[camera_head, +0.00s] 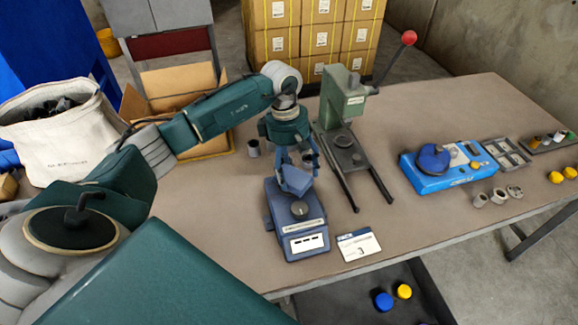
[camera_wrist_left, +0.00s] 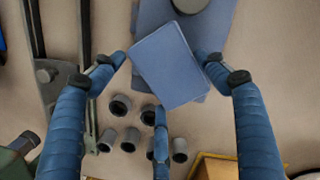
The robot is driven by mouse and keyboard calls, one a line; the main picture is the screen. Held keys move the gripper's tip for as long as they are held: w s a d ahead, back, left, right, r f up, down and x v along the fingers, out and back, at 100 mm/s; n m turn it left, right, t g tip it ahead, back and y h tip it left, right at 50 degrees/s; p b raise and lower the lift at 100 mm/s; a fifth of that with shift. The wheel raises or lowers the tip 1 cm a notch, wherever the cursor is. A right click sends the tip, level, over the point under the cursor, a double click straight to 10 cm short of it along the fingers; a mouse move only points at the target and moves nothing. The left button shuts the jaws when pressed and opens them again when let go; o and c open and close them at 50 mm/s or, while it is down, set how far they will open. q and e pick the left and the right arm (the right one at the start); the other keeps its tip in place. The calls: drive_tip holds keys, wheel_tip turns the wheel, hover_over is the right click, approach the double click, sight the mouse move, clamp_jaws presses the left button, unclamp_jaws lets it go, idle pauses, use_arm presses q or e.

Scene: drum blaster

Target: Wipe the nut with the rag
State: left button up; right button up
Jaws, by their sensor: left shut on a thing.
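My left gripper (camera_head: 297,168) is shut on a flat blue rag (camera_head: 296,181). In the left wrist view the rag (camera_wrist_left: 165,65) lies between the blue fingers of my left gripper (camera_wrist_left: 160,62). The gripper hangs over the back part of a blue-grey device (camera_head: 305,243), and I cannot tell whether the rag touches it. A round grey piece (camera_head: 299,208) sits on top of the device, just in front of the rag. I cannot tell whether it is the nut. Several hollow grey nut-like parts (camera_wrist_left: 120,107) stand on the table in the wrist view. My right gripper is not in view.
A green press (camera_head: 342,98) with a red-knobbed lever stands right of the gripper on the brown table (camera_head: 420,190). A white card (camera_head: 357,244) lies near the front edge. A blue machine (camera_head: 445,166) and several grey rings (camera_head: 498,196) are further right.

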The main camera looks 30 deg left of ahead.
sight(285, 167)
use_arm(q)
drive_tip(key=shift+d, duration=0.6)
drive_tip(key=shift+a, duration=0.1)
drive_tip(key=shift+a+f+b, duration=0.1)
drive_tip(key=shift+a+b, duration=0.25)
drive_tip(key=shift+a, duration=0.35)
drive_tip(key=shift+a+b, duration=0.5)
drive_tip(key=shift+a, duration=1)
drive_tip(key=shift+d, duration=2.3)
